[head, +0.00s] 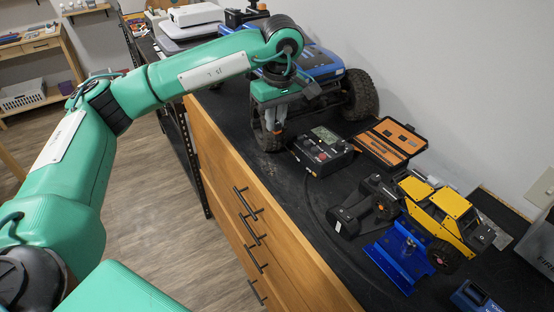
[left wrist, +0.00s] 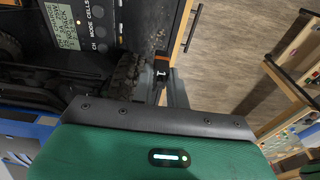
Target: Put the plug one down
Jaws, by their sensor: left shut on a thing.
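My left gripper (head: 273,128) reaches over the black worktop and points down, beside the front wheel of the large blue truck and left of the charger. It is shut on a small dark plug with an orange edge (left wrist: 161,66), seen between the fingers in the left wrist view. In the head view the plug is too small to make out clearly. The black charger (head: 322,152), with a lit screen and buttons, sits close by; its screen side also shows in the left wrist view (left wrist: 85,25). My right gripper is not in view.
The large blue truck (head: 322,66) stands behind my gripper. An open orange tool case (head: 388,142), a black controller (head: 368,202), a yellow crawler (head: 440,211) and a blue stand (head: 400,257) lie to the right. The worktop front edge (head: 262,182) is near, with drawers below.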

